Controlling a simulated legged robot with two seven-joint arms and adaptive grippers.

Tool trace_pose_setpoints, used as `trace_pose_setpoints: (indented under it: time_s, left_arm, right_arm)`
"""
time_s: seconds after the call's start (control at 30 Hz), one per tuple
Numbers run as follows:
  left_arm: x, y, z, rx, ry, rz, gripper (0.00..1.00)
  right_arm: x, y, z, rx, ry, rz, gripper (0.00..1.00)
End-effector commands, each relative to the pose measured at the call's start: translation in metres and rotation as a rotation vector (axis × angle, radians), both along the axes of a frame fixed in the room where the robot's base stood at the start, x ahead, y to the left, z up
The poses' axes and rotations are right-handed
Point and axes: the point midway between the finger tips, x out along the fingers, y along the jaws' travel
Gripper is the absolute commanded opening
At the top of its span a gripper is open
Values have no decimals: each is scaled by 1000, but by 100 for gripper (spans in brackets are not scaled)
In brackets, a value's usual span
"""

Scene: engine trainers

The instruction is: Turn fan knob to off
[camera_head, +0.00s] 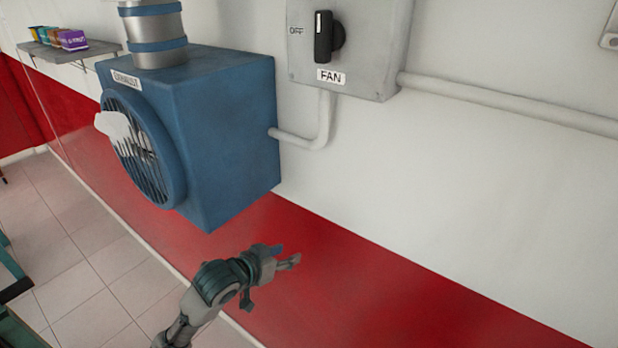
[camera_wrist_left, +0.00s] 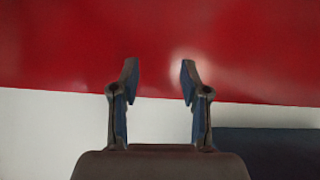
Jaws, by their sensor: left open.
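The fan knob (camera_head: 324,37) is a black handle on a grey switch box (camera_head: 375,60) on the wall, at the top of the head view. Its handle stands upright with a light mark near its top. The word OFF is printed to its left, and a FAN label (camera_head: 331,77) sits below it. My left gripper (camera_head: 286,257) is open and empty, well below the box and apart from it. In the left wrist view its two fingers (camera_wrist_left: 158,85) are spread before the red part of the wall. My right gripper is not in view.
A blue exhaust fan unit (camera_head: 228,135) juts from the wall left of the switch box, above my left gripper. Grey conduits (camera_head: 510,102) run from the box. A shelf (camera_head: 75,53) with small boxes is at far left.

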Motion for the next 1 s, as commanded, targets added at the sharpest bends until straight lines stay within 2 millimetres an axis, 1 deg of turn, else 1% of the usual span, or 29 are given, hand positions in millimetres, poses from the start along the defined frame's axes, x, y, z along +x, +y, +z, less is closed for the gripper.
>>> trace_pose_setpoints:
  time_s: [0.03, 0.07, 0.1, 0.17, 0.2, 0.27, 0.3, 0.37, 0.4, 0.47, 0.5, 0.57, 0.6, 0.7, 0.8, 0.83, 0.93, 1.0]
  left_arm:
    - [7, -2, 47, 0, -55, -12, 46]
    - [8, -3, 70, -3, -76, -19, 46]
    - [8, -5, 102, -8, -104, -28, 46]
    - [5, -5, 150, -18, -145, -36, 46]
    - [0, -4, 182, -25, -171, -38, 46]
    - [-10, -1, 231, -39, -209, -38, 46]
    - [-20, 2, 263, -51, -233, -37, 46]
    - [-38, 6, 310, -71, -269, -32, 46]
    - [-52, 10, 340, -88, -291, -28, 46]
    - [-75, 17, 381, -115, -322, -22, 46]
    - [-92, 20, 405, -133, -341, -20, 46]
    - [-116, 27, 437, -162, -365, -16, 46]
    - [-130, 30, 454, -179, -379, -15, 46]
    - [-161, 37, 485, -215, -405, -13, 46]
    - [-178, 41, 502, -239, -418, -14, 46]
    - [-181, 42, 505, -243, -421, -14, 46]
    - [-181, 39, 509, -247, -421, -16, 46]
    - [-174, 32, 509, -246, -421, -16, 46]
  right_arm:
    - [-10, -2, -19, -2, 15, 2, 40]
    - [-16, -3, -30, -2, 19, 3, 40]
    - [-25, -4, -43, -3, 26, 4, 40]
    - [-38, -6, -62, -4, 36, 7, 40]
    - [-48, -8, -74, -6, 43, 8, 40]
    - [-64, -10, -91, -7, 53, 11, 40]
    - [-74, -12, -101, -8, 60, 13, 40]
    - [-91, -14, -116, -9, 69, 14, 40]
    - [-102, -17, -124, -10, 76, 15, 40]
    - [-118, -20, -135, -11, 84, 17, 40]
    - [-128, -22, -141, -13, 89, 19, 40]
    - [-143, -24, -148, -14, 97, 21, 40]
    - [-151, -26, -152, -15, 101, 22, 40]
    - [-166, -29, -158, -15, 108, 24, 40]
    - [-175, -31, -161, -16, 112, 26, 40]
    - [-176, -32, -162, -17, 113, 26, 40]
    - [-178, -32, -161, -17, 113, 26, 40]
    - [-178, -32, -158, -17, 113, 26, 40]
